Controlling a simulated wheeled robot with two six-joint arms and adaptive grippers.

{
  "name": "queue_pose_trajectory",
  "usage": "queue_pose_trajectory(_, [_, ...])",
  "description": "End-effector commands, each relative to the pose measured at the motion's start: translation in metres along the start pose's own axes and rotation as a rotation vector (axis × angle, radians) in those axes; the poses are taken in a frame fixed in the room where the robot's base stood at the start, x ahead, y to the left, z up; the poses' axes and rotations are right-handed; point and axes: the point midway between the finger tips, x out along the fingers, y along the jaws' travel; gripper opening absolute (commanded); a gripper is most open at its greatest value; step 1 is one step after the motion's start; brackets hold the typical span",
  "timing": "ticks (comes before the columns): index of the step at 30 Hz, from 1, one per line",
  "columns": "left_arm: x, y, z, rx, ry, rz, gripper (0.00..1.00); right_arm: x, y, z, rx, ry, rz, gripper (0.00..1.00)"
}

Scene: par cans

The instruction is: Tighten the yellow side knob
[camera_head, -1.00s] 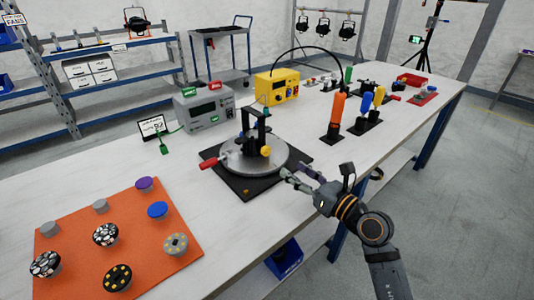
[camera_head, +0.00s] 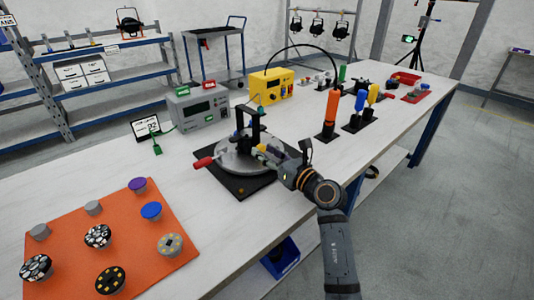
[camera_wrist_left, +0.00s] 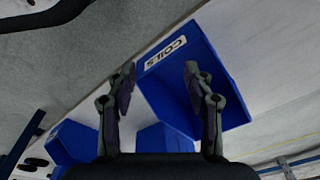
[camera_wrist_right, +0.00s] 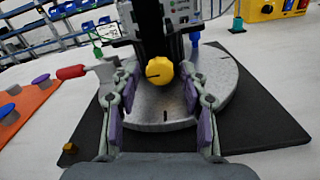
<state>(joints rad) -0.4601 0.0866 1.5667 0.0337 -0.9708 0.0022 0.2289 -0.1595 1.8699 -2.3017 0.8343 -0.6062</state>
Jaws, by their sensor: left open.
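The yellow side knob (camera_wrist_right: 160,72) has a dark line across its face. It sits on the black upright of a fixture on a round grey turntable (camera_wrist_right: 225,85); the knob also shows in the head view (camera_head: 262,148), partly hidden by my gripper. My right gripper (camera_wrist_right: 158,85) is open, its two fingers to the left and right of the knob, which appears just beyond or between the tips. I cannot tell whether they touch it. My left gripper (camera_wrist_left: 160,75) is open and empty near blue bins, outside the head view.
The turntable stands on a black base plate (camera_head: 240,188) with a red handle (camera_head: 203,162) on its left. A grey meter (camera_head: 200,110) and yellow box (camera_head: 272,85) stand behind. Upright screwdrivers (camera_head: 330,112) are to the right. An orange mat (camera_head: 75,235) holds several discs. A blue COILS bin (camera_wrist_left: 230,90) is near my left gripper.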

Motion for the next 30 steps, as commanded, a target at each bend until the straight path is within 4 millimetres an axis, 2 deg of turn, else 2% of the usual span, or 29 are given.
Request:
queue_pose_trajectory(1, [0.0,0.0,0.0,0.0,0.0,0.0,0.52,0.0,0.0,0.0,0.0,0.0,0.0,0.33])
queue_pose_trajectory(8, [0.001,0.0,0.001,0.0,-0.001,0.0,0.52,0.0,0.0,0.0,0.0,0.0,0.0,0.02])
queue_pose_trajectory(13, [0.001,-0.001,0.002,0.0,0.002,-0.001,0.52,0.0,0.0,0.001,0.008,0.001,0.0,0.0])
queue_pose_trajectory(22, [0.042,-0.015,0.054,0.002,-0.003,-0.026,0.52,0.0,0.001,0.005,0.126,0.003,0.0,0.0])
queue_pose_trajectory(30, [0.047,-0.018,0.119,0.005,-0.021,-0.03,0.52,0.0,0.001,0.006,0.308,0.003,0.0,0.0])
